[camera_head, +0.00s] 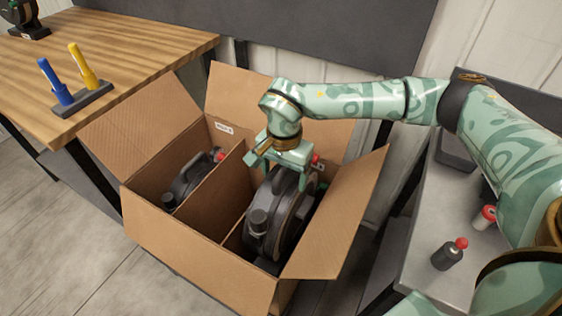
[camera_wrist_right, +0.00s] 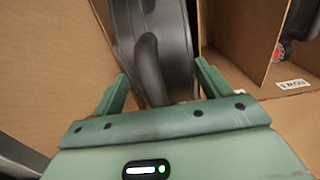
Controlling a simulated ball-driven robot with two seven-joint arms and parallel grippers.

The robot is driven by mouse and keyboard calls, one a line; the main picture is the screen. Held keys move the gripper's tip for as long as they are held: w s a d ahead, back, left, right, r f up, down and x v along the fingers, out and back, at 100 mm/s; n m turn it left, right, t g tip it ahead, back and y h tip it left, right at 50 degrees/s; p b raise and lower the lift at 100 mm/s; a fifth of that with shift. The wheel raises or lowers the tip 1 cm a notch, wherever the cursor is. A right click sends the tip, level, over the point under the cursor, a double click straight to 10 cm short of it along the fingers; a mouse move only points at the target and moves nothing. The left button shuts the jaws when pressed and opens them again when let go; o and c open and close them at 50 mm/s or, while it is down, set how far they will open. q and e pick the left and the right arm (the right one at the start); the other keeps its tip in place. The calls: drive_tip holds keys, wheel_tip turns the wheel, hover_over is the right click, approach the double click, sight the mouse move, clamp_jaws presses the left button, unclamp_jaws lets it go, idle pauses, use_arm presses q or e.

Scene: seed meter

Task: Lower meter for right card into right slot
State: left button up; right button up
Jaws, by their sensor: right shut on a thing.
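My right gripper (camera_head: 285,165) is shut on a dark grey seed meter (camera_head: 268,228) by its top handle. The meter hangs upright within the right slot of the open cardboard box (camera_head: 175,238); I cannot tell whether it touches the floor. In the right wrist view the gripper's fingers (camera_wrist_right: 163,90) stand on either side of the black handle (camera_wrist_right: 150,62). A second dark meter (camera_head: 190,183) sits in the left slot, beyond the cardboard divider (camera_head: 212,187). A white label (camera_head: 223,128) is on the box's back wall. My left gripper is out of view.
The box's flaps stand open, the right one (camera_head: 345,215) close to the held meter. A wooden table (camera_head: 130,55) with a blue and a yellow marker in a stand (camera_head: 82,98) is at left. A grey bench (camera_head: 425,235) with a dark red-capped bottle (camera_head: 449,255) is at right.

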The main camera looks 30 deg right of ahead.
use_arm(q)
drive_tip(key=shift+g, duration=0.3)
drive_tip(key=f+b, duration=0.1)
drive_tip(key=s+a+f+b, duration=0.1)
drive_tip(key=b, duration=0.1)
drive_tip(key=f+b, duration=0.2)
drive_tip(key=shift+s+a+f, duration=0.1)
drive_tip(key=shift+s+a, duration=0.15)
use_arm(e)
wheel_tip(320, 180, down, 15)
drive_tip(key=shift+f, duration=0.15)
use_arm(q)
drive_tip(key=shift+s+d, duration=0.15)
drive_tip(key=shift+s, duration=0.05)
use_arm(e)
drive_tip(key=shift+w, duration=0.1)
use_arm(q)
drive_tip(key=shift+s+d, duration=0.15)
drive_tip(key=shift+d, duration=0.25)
use_arm(e)
drive_tip(key=shift+f, duration=0.35)
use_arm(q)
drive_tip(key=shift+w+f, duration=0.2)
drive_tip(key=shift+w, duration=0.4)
use_arm(e)
drive_tip(key=shift+f, duration=0.25)
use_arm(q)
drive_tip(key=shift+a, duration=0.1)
